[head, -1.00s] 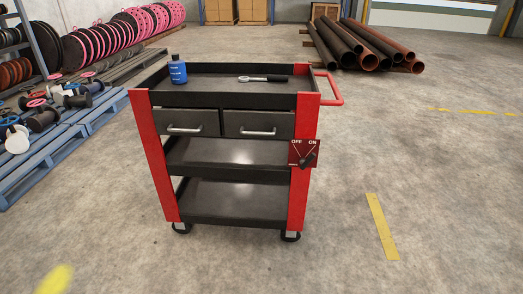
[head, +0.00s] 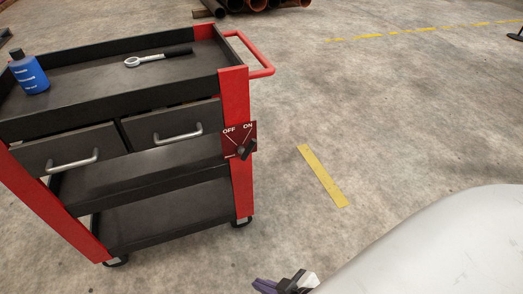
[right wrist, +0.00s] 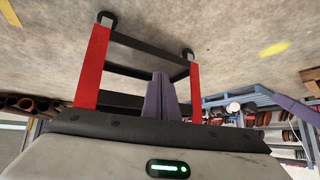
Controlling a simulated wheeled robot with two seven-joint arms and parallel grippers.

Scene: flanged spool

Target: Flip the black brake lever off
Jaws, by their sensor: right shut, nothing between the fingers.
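The black brake lever (head: 248,148) sits on a small dark red panel (head: 230,149) fixed to the cart's front right red post. The panel is marked OFF at upper left and ON at upper right. The lever tilts up and right, towards ON. My right gripper (head: 284,285) is at the bottom edge of the head view, below and apart from the lever. In the right wrist view its purple fingers (right wrist: 161,97) are together and empty. The lever cannot be made out in that view. My left gripper is not in view.
The black and red cart has two drawers (head: 165,132), open shelves and a red side handle (head: 262,68). A blue bottle (head: 28,74) and a ratchet (head: 160,56) are on its top. Pipes (head: 255,5) lie behind. The floor right of the cart is clear, with a yellow strip (head: 322,176).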

